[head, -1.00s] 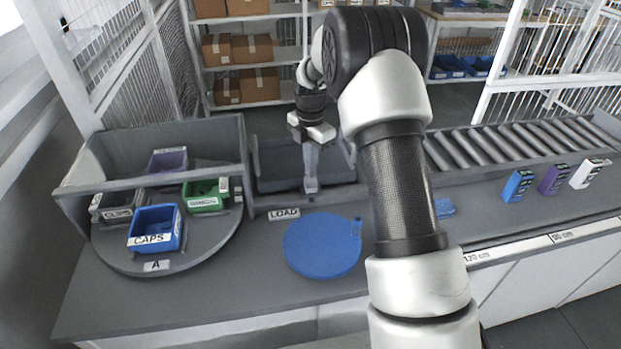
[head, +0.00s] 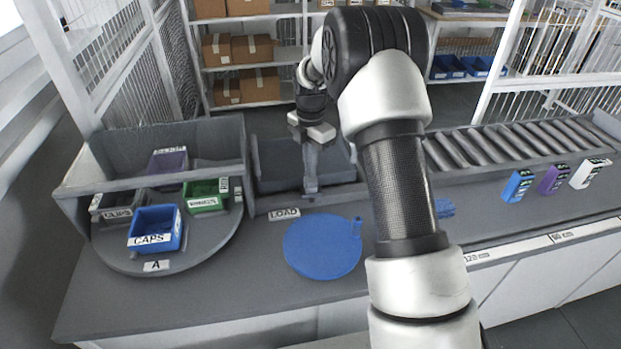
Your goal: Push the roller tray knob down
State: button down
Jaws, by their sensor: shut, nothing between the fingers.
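The grey roller tray (head: 278,160) sits behind the LOAD label (head: 284,214), at the left end of the roller conveyor. My gripper (head: 311,188) points down at the tray's front part, with its fingers together and nothing between them. No knob can be made out separately; it may be hidden behind or under my fingers. I cannot tell whether the fingertips touch anything there.
A blue round plate (head: 320,246) with a small upright post lies in front of the tray. A turntable with several bins, including a blue CAPS bin (head: 154,229), stands left. The roller conveyor (head: 510,142) runs right. My arm hides part of the bench.

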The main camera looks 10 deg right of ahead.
jog(key=shift+f, duration=0.2)
dwell(0.3)
jog(key=shift+f+b, duration=0.85)
jog(key=shift+f, duration=0.4)
jog(key=shift+r, duration=0.1)
notch_tip(320, 180, up, 9)
jog(key=p, duration=0.6)
